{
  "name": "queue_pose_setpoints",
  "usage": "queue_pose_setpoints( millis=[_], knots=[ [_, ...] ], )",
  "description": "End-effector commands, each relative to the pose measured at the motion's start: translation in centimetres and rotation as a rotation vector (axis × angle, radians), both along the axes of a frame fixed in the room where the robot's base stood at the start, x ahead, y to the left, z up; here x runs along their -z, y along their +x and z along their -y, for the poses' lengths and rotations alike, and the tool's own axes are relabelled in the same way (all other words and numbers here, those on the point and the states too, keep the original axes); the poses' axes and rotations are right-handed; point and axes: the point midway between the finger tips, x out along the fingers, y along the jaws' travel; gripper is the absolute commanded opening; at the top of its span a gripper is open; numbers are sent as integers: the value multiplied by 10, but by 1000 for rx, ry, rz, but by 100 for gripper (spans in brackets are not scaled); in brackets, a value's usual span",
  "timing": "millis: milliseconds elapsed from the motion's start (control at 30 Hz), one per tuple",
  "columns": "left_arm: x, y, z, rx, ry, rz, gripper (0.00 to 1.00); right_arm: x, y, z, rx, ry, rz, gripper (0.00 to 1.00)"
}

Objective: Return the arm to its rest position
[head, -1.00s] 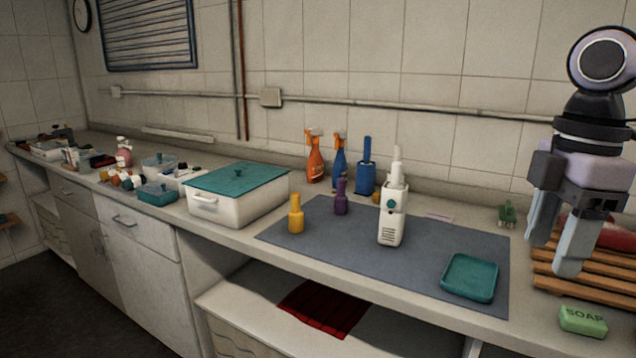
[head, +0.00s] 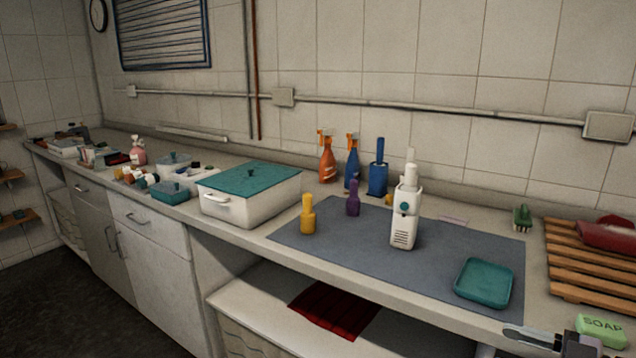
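My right gripper (head: 535,338) shows only in part at the bottom right corner of the head view, low in front of the counter's front edge. A pale finger with a dark tip points left; the rest is cut off by the frame, so I cannot tell whether it is open or shut. I see nothing held in the visible part. My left gripper is not in view.
A green soap bar (head: 601,331) lies close above the gripper. A wooden rack (head: 578,262) and teal tray (head: 484,283) are nearby. A white device (head: 405,220), yellow bottle (head: 308,215) and purple bottle (head: 353,198) stand on the grey mat (head: 350,245).

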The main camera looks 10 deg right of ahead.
Motion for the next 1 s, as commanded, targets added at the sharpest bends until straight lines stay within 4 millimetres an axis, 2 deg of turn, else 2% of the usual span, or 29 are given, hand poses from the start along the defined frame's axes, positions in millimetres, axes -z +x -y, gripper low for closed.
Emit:
queue_pose_setpoints(
  millis=[33, 167, 333, 467, 600, 800, 900, 1000],
  knots=[
    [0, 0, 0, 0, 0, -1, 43, 17, -4, 0, 64, 32, 4, 57],
    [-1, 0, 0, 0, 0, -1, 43, 60, -14, -2, 229, 65, -6, 57],
    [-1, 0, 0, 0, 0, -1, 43, 118, -36, -16, 423, 77, -81, 57],
    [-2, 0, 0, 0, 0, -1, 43, 162, -59, -39, 539, 66, -183, 57],
    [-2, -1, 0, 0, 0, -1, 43, 202, -87, -76, 617, 52, -320, 57],
    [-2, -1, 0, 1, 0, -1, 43, 234, -118, -129, 640, 35, -487, 57],
    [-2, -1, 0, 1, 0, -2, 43, 241, -126, -146, 635, 29, -532, 57],
    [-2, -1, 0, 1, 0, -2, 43, 243, -129, -153, 630, 26, -553, 57]
  ],
)
